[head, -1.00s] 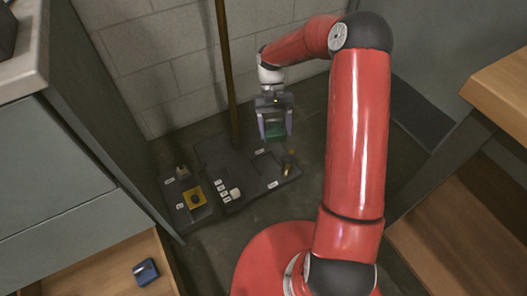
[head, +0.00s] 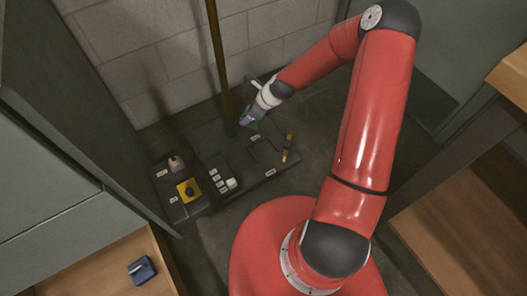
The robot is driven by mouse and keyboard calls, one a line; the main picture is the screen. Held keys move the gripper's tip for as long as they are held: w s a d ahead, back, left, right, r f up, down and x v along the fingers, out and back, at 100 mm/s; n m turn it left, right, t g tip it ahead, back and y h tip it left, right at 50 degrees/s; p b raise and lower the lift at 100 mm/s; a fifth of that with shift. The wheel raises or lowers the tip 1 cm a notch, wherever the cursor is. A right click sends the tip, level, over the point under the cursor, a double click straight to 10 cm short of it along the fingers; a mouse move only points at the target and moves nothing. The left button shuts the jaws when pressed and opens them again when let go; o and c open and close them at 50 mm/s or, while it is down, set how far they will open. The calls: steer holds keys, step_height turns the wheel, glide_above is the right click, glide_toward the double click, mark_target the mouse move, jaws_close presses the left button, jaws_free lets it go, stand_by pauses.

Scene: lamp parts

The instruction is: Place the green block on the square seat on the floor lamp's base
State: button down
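The floor lamp's base (head: 205,148) is a dark flat slab on the floor with a tall brown pole (head: 219,60) rising from it. My gripper (head: 248,121) is low over the back right part of the base, just right of the pole, and points down and to the left. The green block (head: 253,125) shows as a small patch of green between the fingers, which are shut on it. Most of the block is hidden by the gripper. I cannot tell whether the block touches the base, and the square seat is not clearly made out.
A yellow-and-black cylinder (head: 288,148) stands at the base's right side. A white knob (head: 232,183) and labels are at its front. A side panel with a yellow square (head: 188,189) lies left. A blue object (head: 141,269) lies on the wooden drawer. A wall stands behind.

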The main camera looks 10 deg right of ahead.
steer(key=d+m+t+h, duration=0.1)
steer(key=m, duration=0.1)
steer(key=d+f+m+h, duration=0.1)
steer(key=d+m, duration=0.1)
steer(key=shift+w+f+m+t, duration=0.15)
steer(key=shift+m+t, duration=0.25)
steer(key=shift+d+f+m+h, duration=0.2)
steer(key=shift+d+m+h, duration=0.3)
steer(key=shift+m, duration=0.2)
step_height(320, 180, down, 20)
steer(key=b, duration=0.3)
steer(key=shift+d, duration=0.1)
steer(key=shift+f+b, duration=0.1)
steer(key=shift+b, duration=0.3)
steer(key=shift+c, duration=1.6)
jaws_free()
steer(key=shift+s, duration=0.2)
